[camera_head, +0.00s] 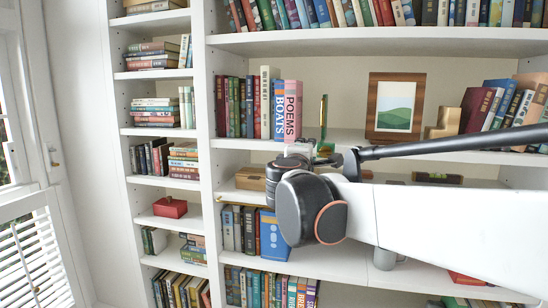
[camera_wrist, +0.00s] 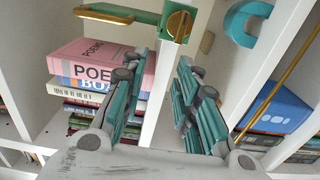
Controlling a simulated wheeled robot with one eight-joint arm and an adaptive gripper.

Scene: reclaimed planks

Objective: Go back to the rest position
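My gripper shows in the wrist view (camera_wrist: 165,75) with its two teal-padded fingers apart and nothing between them. In the head view my gripper (camera_head: 318,150) is small and partly hidden behind my dark wrist joint, in front of the bookcase's middle shelf. In the wrist view a green and brass piece (camera_wrist: 178,22) stands just beyond the fingertips, apart from them as far as I can tell. In the head view this book (camera_head: 291,108) stands at the end of a row.
The white bookcase (camera_head: 380,42) fills the view, with books on its shelves. A framed green landscape (camera_head: 395,106) and a wooden bookend (camera_head: 446,122) stand on the middle shelf. A red box (camera_head: 170,207) sits on the left column. A blue book (camera_head: 273,235) stands below my wrist.

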